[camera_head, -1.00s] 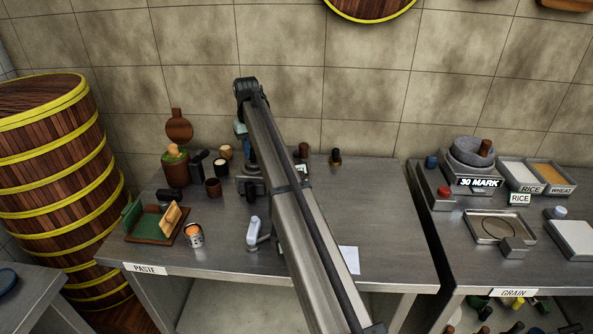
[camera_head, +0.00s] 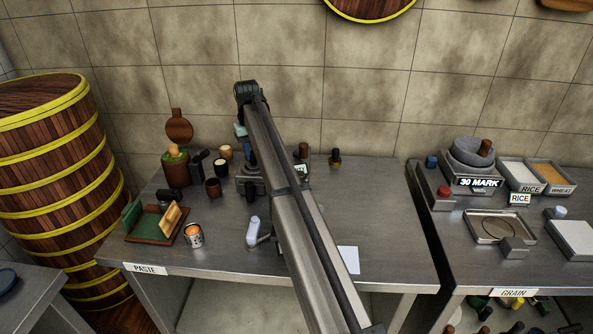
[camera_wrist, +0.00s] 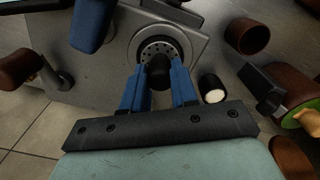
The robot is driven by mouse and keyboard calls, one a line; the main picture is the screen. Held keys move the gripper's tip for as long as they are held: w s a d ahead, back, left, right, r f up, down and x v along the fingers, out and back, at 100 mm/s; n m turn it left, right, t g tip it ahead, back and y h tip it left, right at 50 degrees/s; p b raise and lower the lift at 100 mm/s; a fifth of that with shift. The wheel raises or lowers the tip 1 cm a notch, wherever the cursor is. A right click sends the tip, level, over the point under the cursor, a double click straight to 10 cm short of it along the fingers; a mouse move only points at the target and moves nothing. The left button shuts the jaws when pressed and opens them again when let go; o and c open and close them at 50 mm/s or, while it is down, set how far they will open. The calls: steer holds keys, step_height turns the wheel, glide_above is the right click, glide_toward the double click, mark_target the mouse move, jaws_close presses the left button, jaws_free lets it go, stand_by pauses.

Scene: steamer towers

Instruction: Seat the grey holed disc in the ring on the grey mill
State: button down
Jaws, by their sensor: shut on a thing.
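In the wrist view the grey holed disc (camera_wrist: 150,49) has a dark knob (camera_wrist: 158,72) standing up from it. My gripper (camera_wrist: 159,70), with blue fingers, is shut on that knob. The disc lies within the outline of the pale ring (camera_wrist: 131,43) on the grey mill (camera_wrist: 106,72). The knob and fingers hide the disc's near part, and I cannot tell whether it rests fully down in the ring. In the head view the mill (camera_head: 243,183) is partly behind my arm, and the disc is not clearly visible.
Beside the mill are a brown cup (camera_head: 213,187), a dark jar with a pale top (camera_head: 221,167) and a wooden pot (camera_head: 175,168). A white-handled object (camera_head: 253,230) and an orange-filled tin (camera_head: 193,235) stand nearer.

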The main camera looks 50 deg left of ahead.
mark_target(252, 152)
steer(key=shift+f, duration=0.45)
stand_by(0.6)
steer(key=c, duration=0.8)
jaws_free()
step_height(252, 152, up, 14)
steer(key=shift+f, duration=0.1)
